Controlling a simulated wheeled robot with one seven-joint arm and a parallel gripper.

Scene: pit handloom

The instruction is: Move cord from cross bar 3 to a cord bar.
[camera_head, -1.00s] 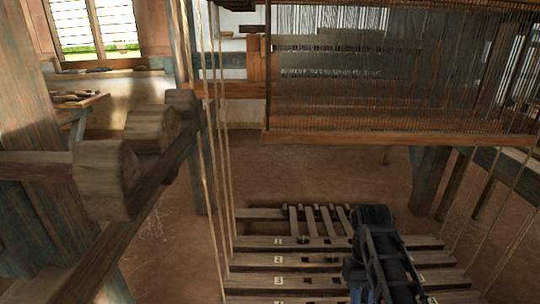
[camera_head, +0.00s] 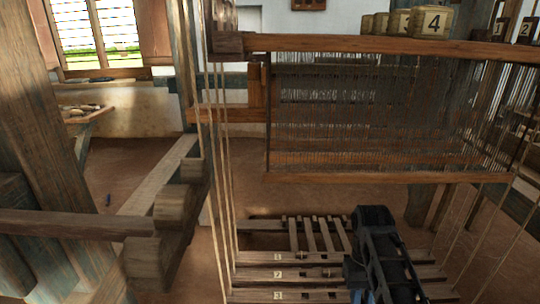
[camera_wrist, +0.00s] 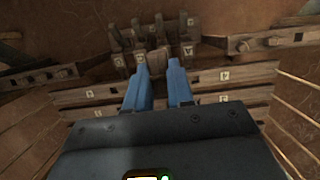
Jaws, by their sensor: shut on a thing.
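Cross bar 3 (camera_head: 312,296) is the lowest numbered wooden bar in the head view, below bars 1 (camera_head: 310,258) and 2 (camera_head: 310,273). My gripper shows in the wrist view (camera_wrist: 163,75) as two blue fingers, shut with a narrow gap. A small brown piece (camera_wrist: 157,61) shows between the fingertips; I cannot tell whether it is the cord. In the head view my arm hides the gripper and the right part of the bars. Pale cords (camera_head: 222,150) hang upright left of the loom; others slope down at the right. I cannot tell which bar is a cord bar.
The loom's heddle frame (camera_head: 390,178) hangs above the bars. Numbered wooden blocks (camera_head: 430,22) stand on its top beam (camera_head: 400,45). A heavy timber beam (camera_head: 158,262) fills the lower left. Open earthen floor (camera_head: 320,200) lies behind the bars.

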